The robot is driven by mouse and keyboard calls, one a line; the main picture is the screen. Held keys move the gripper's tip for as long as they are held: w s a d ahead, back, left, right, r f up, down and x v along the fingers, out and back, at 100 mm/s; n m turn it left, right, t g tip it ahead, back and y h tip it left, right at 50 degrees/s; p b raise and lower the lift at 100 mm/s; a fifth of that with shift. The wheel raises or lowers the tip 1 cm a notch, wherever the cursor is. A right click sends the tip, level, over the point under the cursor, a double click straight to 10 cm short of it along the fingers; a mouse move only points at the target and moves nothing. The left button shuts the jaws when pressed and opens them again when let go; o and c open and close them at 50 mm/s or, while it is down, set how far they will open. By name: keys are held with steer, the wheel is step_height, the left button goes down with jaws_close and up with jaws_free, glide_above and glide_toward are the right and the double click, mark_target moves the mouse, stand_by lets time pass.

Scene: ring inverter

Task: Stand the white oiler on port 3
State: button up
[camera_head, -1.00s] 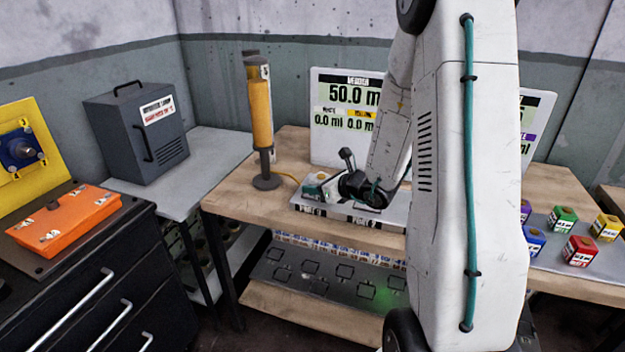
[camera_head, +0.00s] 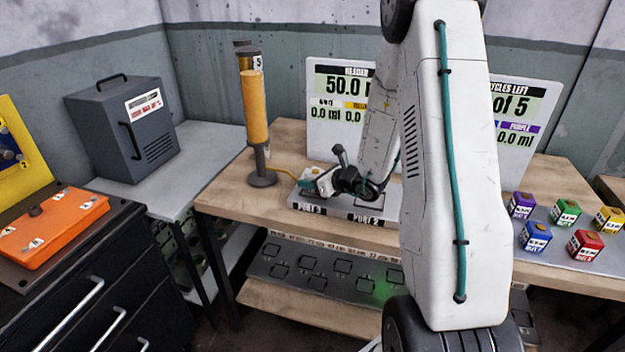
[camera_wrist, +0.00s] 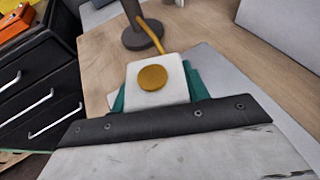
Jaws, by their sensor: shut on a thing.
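The white oiler (camera_wrist: 172,67), a white block with a round orange-yellow top (camera_wrist: 152,78), sits between the teal fingers of my gripper (camera_wrist: 158,92) in the wrist view. My gripper is shut on it. In the head view my gripper (camera_head: 318,182) is low over the left end of the grey port plate (camera_head: 392,212), by the port 3 label (camera_head: 309,208). The oiler is small there and partly hidden by my gripper. I cannot tell whether its underside touches the port.
An upright yellow cylinder (camera_head: 255,105) on a dark foot stands left of the plate, with a yellow hose running to the plate. A display panel (camera_head: 325,90) stands behind. Several coloured blocks sit on a grey tray (camera_head: 560,254) at the right. A lower shelf (camera_head: 300,292) lies beneath.

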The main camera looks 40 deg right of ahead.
steer(key=shift+f, duration=0.1)
steer(key=o, duration=1)
steer(key=shift+o, duration=0.2)
